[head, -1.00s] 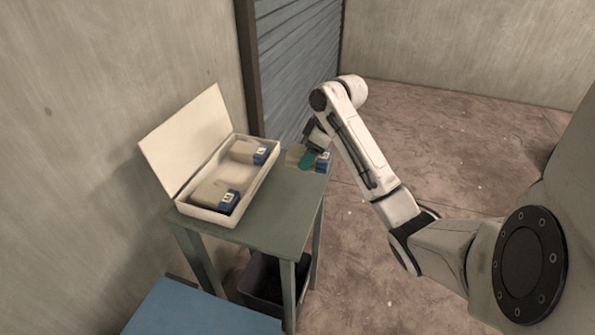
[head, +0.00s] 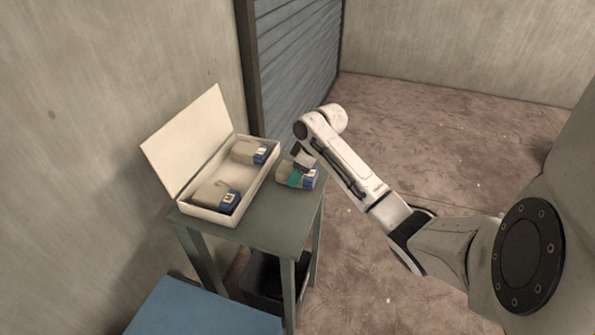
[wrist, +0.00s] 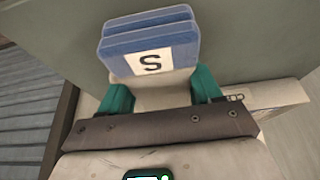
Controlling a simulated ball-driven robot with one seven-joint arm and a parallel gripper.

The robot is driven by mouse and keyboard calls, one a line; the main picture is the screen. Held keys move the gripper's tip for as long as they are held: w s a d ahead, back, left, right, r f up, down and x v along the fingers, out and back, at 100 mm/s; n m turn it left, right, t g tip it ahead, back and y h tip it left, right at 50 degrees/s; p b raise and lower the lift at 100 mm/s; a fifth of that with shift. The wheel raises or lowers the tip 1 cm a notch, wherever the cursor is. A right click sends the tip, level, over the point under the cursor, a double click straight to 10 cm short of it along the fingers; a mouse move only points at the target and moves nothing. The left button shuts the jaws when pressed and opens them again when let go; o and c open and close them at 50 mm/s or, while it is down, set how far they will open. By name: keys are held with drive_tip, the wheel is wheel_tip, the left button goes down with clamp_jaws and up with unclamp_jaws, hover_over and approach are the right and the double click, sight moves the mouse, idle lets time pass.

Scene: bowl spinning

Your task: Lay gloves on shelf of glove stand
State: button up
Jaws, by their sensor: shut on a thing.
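My gripper (head: 296,179) is shut on a pair of beige gloves (head: 311,180) with blue cuffs. In the wrist view the teal fingertips (wrist: 162,92) close on the gloves from both sides, and the stacked blue cuffs (wrist: 150,48) carry a white label with an "S". The gloves are at the right back part of the green stand's top (head: 262,232); I cannot tell whether they touch it. A white open box (head: 205,218) stands on the stand's left part, holding more gloves (head: 248,152) and a nearer pair (head: 216,196).
The box's raised lid (head: 185,140) leans toward the wall. A black bin (head: 262,277) stands beneath the stand. A blue surface (head: 200,312) is at the bottom left. A shutter (head: 295,70) is behind. The front right of the stand's top is bare.

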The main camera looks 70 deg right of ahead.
drive_tip(key=o, duration=1.1)
drive_tip(key=shift+f, duration=0.1)
drive_tip(key=shift+c, duration=0.2)
drive_tip(key=b+v, duration=0.1)
drive_tip(key=v, duration=1.1)
drive_tip(key=shift+b, duration=0.4)
